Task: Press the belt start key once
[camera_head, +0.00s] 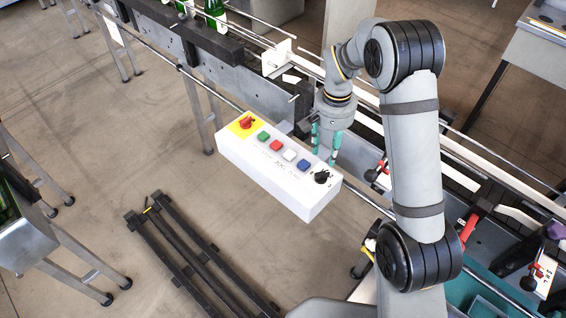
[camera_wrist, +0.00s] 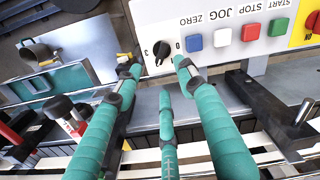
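The belt start key is the green key (camera_head: 263,136) on the sloped face of a white control box (camera_head: 277,176). In the wrist view the green key (camera_wrist: 278,27) appears at the upper right, beside the upside-down word START. My gripper (camera_head: 326,148) has teal fingers and hangs behind the box's right part, near the blue key (camera_head: 304,165) and the black knob (camera_head: 321,177). In the wrist view my gripper (camera_wrist: 157,72) has its fingers spread, with nothing between them. The fingertips are near the black knob (camera_wrist: 162,52), away from the green key. I cannot tell whether they touch the box.
A red key (camera_head: 276,145) and a white key (camera_head: 289,155) sit between green and blue. A red switch on yellow (camera_head: 246,123) is at the box's left end. The conveyor (camera_head: 235,70) with green bottles (camera_head: 215,13) runs behind. The floor in front holds dark rails (camera_head: 195,255).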

